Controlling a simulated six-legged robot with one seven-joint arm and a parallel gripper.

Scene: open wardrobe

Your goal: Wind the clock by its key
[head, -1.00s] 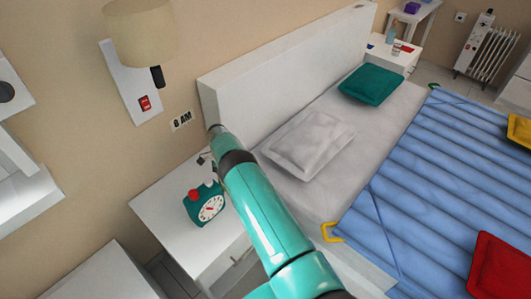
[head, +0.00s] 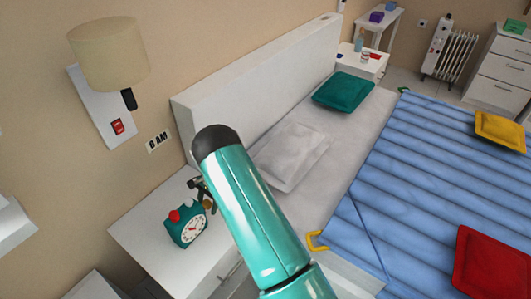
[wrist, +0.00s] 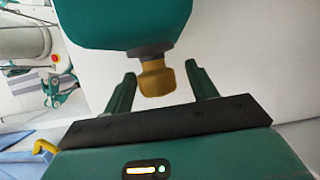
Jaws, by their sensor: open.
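The teal alarm clock (head: 187,226) stands on the white bedside table in the head view, its white dial facing the camera and a red knob on top. In the wrist view the clock's teal body (wrist: 125,20) fills the top. A brass-yellow key (wrist: 157,78) sticks out from it on a dark collar. My gripper (wrist: 164,82) is open, with one finger on each side of the key and gaps showing on both sides. In the head view my gripper (head: 205,194) is beside the clock's back, partly hidden by my arm.
The white bedside table (head: 150,240) has free room left of the clock. The bed with its white headboard (head: 260,75) and grey pillow (head: 290,155) lies to the right.

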